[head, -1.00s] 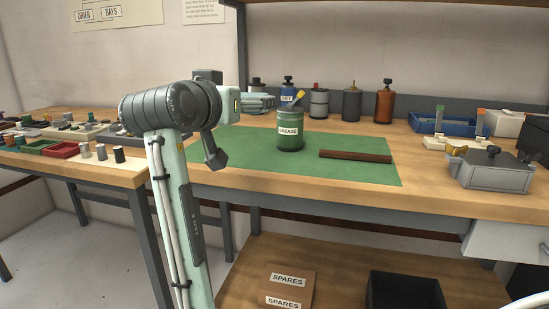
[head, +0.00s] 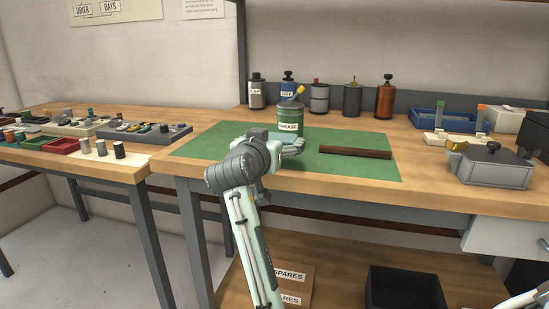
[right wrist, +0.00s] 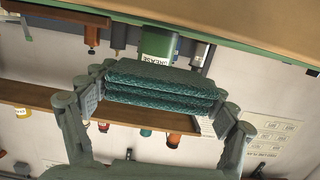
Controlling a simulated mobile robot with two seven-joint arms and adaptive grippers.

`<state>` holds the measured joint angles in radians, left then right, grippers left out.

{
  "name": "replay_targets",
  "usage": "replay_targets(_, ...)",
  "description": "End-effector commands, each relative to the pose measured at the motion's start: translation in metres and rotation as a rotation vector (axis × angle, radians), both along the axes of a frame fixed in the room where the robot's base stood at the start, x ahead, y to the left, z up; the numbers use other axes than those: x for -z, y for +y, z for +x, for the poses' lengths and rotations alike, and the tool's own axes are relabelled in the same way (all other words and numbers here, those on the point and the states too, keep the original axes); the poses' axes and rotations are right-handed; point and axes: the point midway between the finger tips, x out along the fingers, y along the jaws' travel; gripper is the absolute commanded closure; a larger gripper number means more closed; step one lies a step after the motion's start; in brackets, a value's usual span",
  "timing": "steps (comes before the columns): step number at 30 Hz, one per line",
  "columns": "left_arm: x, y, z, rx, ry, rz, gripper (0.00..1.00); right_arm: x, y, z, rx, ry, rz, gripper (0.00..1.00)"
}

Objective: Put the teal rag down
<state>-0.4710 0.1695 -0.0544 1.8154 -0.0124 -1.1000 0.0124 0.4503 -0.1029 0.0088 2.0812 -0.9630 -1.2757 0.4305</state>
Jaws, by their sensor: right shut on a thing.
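The teal rag (right wrist: 162,84), rolled or folded, is held across the jaws of my right gripper (right wrist: 160,98) in the right wrist view. That gripper is shut on it. The can shows behind the rag in the right wrist view (right wrist: 159,43).
The green mat (head: 350,172) has free room around the dark bar (head: 355,152). Several bottles stand behind it, including an orange one (head: 385,97). A grey metal box (head: 495,168) and blue tray (head: 445,118) stand at right. Small parts crowd the left bench (head: 60,165).

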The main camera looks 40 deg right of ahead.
Motion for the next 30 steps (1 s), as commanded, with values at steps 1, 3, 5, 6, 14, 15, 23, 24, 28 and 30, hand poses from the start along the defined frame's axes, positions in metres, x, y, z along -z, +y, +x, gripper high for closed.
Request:
replay_targets(1,-0.001,0.0,0.002,0.001,-0.005,-0.001,0.59,0.006,-0.001,0.0,0.001,0.004,-0.001,0.37)
replay_targets(3,-0.002,-0.001,0.005,0.0,-0.009,-0.001,0.59,0.017,-0.001,0.0,0.001,0.007,-0.001,0.37)
replay_targets(5,-0.003,-0.001,0.007,0.001,-0.012,-0.002,0.59,0.027,-0.001,0.0,0.001,0.007,-0.001,0.37)
replay_targets(6,-0.003,-0.001,0.008,0.001,-0.014,-0.002,0.59,0.031,-0.001,0.0,0.001,0.005,-0.002,0.37)
replay_targets(14,-0.004,-0.001,0.008,0.001,-0.015,-0.002,0.59,0.04,-0.001,0.0,0.001,0.001,-0.001,0.37)
replay_targets(15,-0.004,-0.001,0.007,0.001,-0.014,-0.002,0.59,0.04,-0.001,0.0,0.001,0.001,-0.001,0.37)
replay_targets(23,-0.001,-0.001,-0.001,0.001,0.0,0.0,0.59,0.044,0.0,0.0,0.001,0.002,0.001,0.37)
replay_targets(24,-0.004,-0.002,-0.001,0.002,-0.001,0.0,0.59,0.043,0.0,0.0,0.001,0.002,0.0,0.1)
replay_targets(28,-0.007,-0.003,0.0,0.003,-0.008,0.0,0.59,0.043,0.0,0.0,0.001,0.002,0.001,0.0)
replay_targets(30,-0.008,-0.002,0.0,0.003,-0.009,-0.001,0.59,0.043,-0.001,0.0,0.001,0.002,0.001,0.0)
